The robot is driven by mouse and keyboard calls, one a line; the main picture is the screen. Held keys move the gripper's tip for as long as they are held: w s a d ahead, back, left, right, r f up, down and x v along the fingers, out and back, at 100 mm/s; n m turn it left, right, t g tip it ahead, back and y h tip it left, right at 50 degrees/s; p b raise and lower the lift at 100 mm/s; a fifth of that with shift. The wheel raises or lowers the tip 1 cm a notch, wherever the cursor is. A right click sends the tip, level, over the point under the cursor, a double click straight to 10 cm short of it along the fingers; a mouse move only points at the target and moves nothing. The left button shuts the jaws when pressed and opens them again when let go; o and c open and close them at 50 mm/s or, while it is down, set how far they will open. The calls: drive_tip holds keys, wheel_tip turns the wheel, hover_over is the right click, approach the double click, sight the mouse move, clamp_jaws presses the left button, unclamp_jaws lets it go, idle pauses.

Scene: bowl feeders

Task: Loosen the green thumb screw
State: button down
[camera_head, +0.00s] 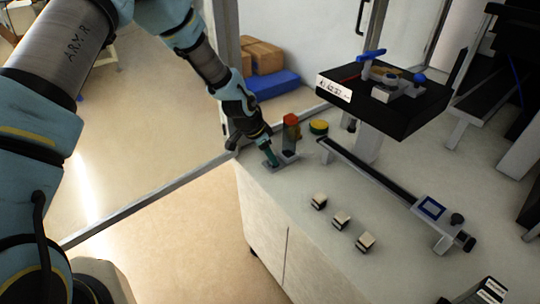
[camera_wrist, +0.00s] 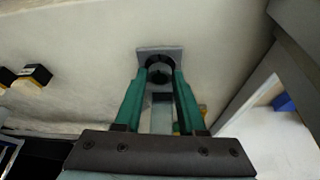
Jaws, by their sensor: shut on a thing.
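The knob sits on a small grey plate (camera_wrist: 178,52), which also shows in the head view (camera_head: 264,164). In the head view the knob is hidden by the fingers.
A long dark rail (camera_head: 372,172) and a black raised feeder unit (camera_head: 385,90) stand to the right. Several small blocks (camera_head: 341,219) lie on the bench front.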

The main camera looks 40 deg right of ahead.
drive_tip(key=shift+n+b, duration=0.3)
drive_tip(key=shift+b, duration=0.05)
drive_tip(key=n+t+b, duration=0.1)
drive_tip(key=n+b, duration=0.2)
drive_tip(key=shift+s+f+n+t, duration=0.15)
drive_tip(key=shift+s+n+t, duration=0.15)
drive_tip(key=shift+t, duration=0.1)
drive_tip(key=n, duration=0.1)
drive_tip(key=n+t+b, duration=0.1)
drive_tip(key=n, duration=0.1)
drive_tip(key=shift+s+d+n, duration=0.15)
drive_tip(key=shift+s+n, duration=0.05)
drive_tip(key=shift+n, duration=0.1)
drive_tip(key=n, duration=0.1)
drive_tip(key=n+t+y, duration=0.1)
drive_tip(key=n, duration=0.1)
drive_tip(key=n+p, duration=0.1)
drive_tip(key=shift+s+d+r+n+t, duration=0.1)
drive_tip(key=shift+s+r+n+t, duration=0.05)
drive_tip(key=shift+r+n+t, duration=0.2)
drive_tip(key=shift+d+f+n+t+y+p, duration=0.1)
drive_tip(key=shift+n+t+y+p, duration=0.1)
drive_tip(key=shift+n+y+p, duration=0.55)
drive_tip(key=shift+d+n+t+y+p, duration=0.15)
drive_tip(key=shift+n+p, duration=0.25)
drive_tip(key=shift+n, duration=0.7)
drive_tip(key=shift+a+f, duration=0.1)
drive_tip(key=c, duration=0.5)
unclamp_jaws()
